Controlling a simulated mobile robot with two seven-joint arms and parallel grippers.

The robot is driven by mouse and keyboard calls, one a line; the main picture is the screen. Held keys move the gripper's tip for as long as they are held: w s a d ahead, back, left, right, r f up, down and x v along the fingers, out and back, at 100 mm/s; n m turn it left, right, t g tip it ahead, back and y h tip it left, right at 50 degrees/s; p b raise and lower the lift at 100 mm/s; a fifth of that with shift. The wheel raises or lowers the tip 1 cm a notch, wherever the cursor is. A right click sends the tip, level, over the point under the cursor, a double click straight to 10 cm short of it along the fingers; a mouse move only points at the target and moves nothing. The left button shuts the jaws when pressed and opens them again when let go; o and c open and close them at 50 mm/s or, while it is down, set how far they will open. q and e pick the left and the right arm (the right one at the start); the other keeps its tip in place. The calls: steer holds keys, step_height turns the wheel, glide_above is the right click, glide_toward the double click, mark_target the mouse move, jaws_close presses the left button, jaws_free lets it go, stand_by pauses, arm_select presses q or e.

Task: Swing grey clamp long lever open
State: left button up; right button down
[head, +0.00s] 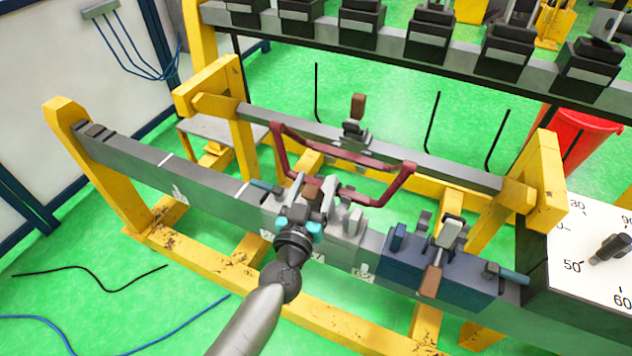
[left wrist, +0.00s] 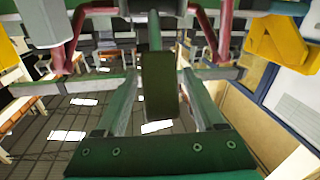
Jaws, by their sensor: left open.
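The grey clamp (head: 347,228) sits on the long grey beam, left of the blue clamp (head: 448,272). My left gripper (head: 314,194) reaches over the grey clamp from the front, with its fingers apart. Part of the clamp and its lever is hidden behind the gripper. In the left wrist view, a dark lever handle (left wrist: 158,88) stands between the two open fingers, with a visible gap on each side. The dark red winding frame (head: 345,155) lies just behind the gripper. My right gripper does not show.
The long grey beam (head: 125,155) rests on yellow stands (head: 88,165). The blue clamp's brown-ended lever (head: 431,280) points to the front. A rear clamp with a brown handle (head: 357,106) stands on the back rail. A white dial panel (head: 595,260) is at the right.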

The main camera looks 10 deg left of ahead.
arm_select(q)
steer(key=shift+w, duration=0.35)
jaws_close()
stand_by(0.4)
stand_by(0.9)
